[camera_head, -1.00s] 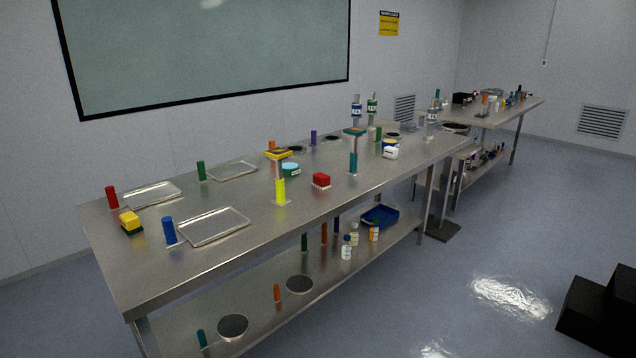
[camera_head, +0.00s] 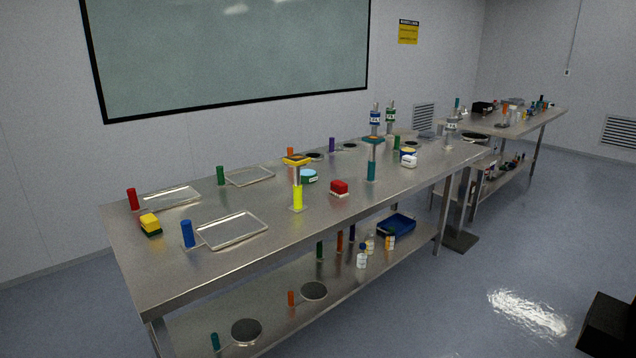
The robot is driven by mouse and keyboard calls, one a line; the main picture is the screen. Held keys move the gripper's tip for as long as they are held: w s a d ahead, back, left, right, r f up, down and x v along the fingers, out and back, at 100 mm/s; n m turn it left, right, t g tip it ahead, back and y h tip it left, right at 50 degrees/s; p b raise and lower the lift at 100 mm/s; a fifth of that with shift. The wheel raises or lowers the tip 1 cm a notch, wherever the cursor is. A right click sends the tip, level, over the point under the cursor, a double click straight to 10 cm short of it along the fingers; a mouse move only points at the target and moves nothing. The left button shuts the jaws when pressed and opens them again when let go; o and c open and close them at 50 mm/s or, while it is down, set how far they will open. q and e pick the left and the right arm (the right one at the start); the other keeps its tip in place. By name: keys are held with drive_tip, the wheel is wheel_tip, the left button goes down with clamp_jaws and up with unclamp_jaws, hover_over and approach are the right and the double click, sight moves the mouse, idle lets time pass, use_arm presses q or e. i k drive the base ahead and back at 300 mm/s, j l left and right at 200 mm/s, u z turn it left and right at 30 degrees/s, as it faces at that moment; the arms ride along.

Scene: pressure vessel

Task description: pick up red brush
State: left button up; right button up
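A small red block-shaped item with a pale underside (camera_head: 339,187), which looks like the red brush, lies on the near steel table (camera_head: 200,272), right of the upright yellow cylinder (camera_head: 297,198). It is small in this view, so its bristles are not clear. A separate upright red cylinder (camera_head: 132,199) stands at the table's far left corner. Neither of my grippers is in view, and nothing touches the red brush.
Left of the brush are metal trays (camera_head: 232,230), a blue cylinder (camera_head: 187,233) and a yellow-green sponge-like block (camera_head: 150,224). A teal post (camera_head: 371,170) stands right of it. A lower shelf holds a blue bin (camera_head: 397,226). Black boxes (camera_head: 612,325) sit at lower right; nearby floor is clear.

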sight(339, 189)
drive_tip(key=i+l+u, duration=0.1)
drive_tip(key=i+l, duration=0.2)
drive_tip(key=i+l+u, duration=0.15)
drive_tip(key=i+l, duration=0.15)
drive_tip(key=l, duration=0.15)
drive_tip(key=i+l+u, duration=0.1)
drive_tip(key=i+l, duration=0.2)
drive_tip(key=l, duration=0.15)
drive_tip(key=i+l+u, duration=0.1)
drive_tip(key=i+l, duration=0.15)
drive_tip(key=l, duration=0.2)
